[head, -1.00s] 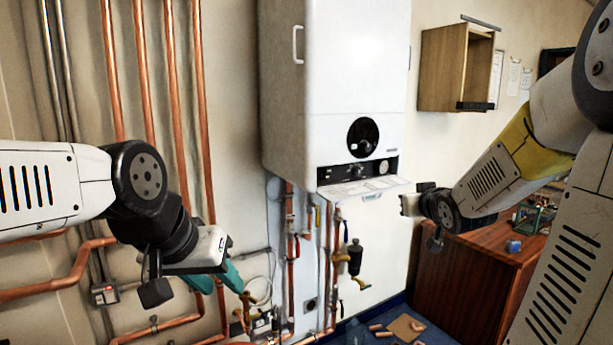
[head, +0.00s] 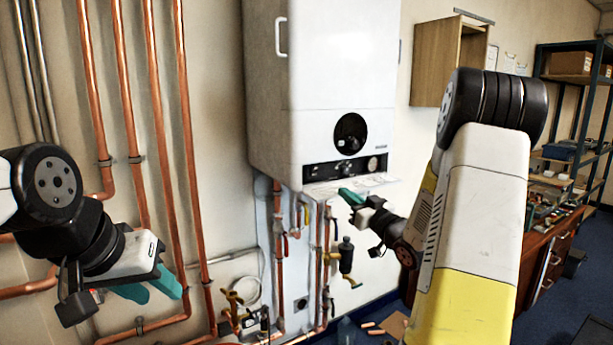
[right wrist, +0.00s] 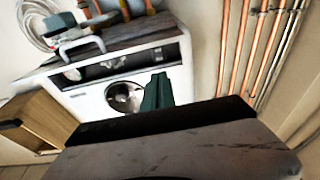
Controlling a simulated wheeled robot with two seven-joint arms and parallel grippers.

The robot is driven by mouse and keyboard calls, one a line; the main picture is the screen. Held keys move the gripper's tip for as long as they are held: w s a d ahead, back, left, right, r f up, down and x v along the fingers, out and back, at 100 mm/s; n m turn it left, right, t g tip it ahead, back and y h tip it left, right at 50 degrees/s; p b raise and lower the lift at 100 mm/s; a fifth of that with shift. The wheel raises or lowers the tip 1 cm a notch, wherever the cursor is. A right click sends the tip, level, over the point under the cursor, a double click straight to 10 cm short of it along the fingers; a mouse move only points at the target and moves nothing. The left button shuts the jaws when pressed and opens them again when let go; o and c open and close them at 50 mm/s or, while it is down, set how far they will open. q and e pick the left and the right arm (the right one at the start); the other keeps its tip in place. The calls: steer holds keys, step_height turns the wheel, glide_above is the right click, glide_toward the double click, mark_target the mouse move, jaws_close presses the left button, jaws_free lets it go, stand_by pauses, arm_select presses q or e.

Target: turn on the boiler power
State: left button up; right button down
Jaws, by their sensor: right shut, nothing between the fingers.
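The white boiler (head: 345,75) hangs on the wall in the middle of the head view, with a round dark window. Its black control strip (head: 345,168) has knobs; I cannot make out which control is the power switch. My right gripper (head: 350,196) is shut and empty, just below and in front of the strip's lower edge; I cannot tell whether it touches. In the right wrist view the shut green fingers (right wrist: 157,92) point at the boiler front (right wrist: 185,68), which appears upside down. My left gripper (head: 152,287) looks open and empty, near the pipes at lower left.
A pale flap (head: 368,184) juts out under the strip, close to my right gripper. Copper pipes (head: 183,150) run up the wall on the left, and valves (head: 346,255) hang below the boiler. A wooden cabinet (head: 440,62) is on the wall to the right.

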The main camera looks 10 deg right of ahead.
mark_target(315, 169)
steer(key=x, duration=1.4)
steer(key=shift+w+r, duration=0.1)
